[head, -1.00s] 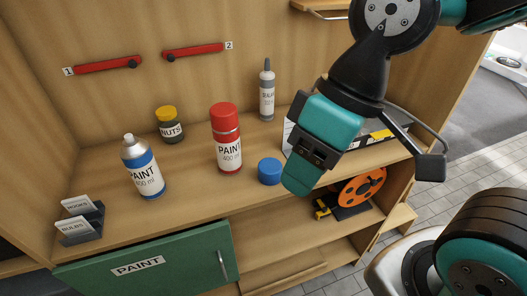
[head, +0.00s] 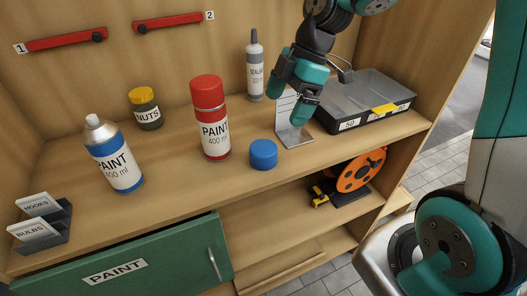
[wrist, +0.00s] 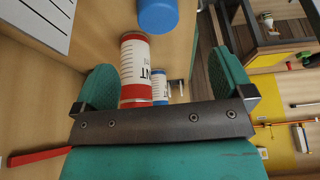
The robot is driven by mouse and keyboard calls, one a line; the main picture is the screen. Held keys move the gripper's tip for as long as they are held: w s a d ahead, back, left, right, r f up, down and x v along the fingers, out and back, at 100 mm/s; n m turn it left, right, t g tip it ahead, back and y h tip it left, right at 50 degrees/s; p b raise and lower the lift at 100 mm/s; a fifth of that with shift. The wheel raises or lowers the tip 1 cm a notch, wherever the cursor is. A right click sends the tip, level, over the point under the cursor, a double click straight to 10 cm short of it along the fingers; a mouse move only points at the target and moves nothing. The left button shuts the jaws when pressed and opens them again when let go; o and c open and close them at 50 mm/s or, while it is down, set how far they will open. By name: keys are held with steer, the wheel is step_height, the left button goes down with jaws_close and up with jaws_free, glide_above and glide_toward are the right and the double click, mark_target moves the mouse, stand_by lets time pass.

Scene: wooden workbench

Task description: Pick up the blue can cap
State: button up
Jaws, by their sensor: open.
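The blue can cap (head: 263,154) sits on the workbench top, right of the red paint can (head: 211,118) and left of a metal bookend-like stand. It also shows at the top of the wrist view (wrist: 157,14). The blue paint can without a cap (head: 114,155) stands upright farther left. My gripper (head: 300,108) hangs above the bench, to the right of and higher than the cap, near the stand. In the wrist view its two teal fingers are apart with nothing held between them.
A sealant tube (head: 255,68) stands behind the cap. A nuts jar (head: 146,109) stands at the back. The bench's front edge is close to the cap; an orange reel (head: 361,172) sits on the shelf below.

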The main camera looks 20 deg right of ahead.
mark_target(265, 147)
steer(key=x, duration=0.8)
steer(key=shift+p, duration=0.35)
steer(key=p+x, duration=0.1)
steer(key=x, duration=0.4)
steer(key=shift+w, duration=0.15)
steer(key=shift+c, duration=0.3)
steer(key=shift+d, duration=0.1)
steer(key=c, duration=0.9)
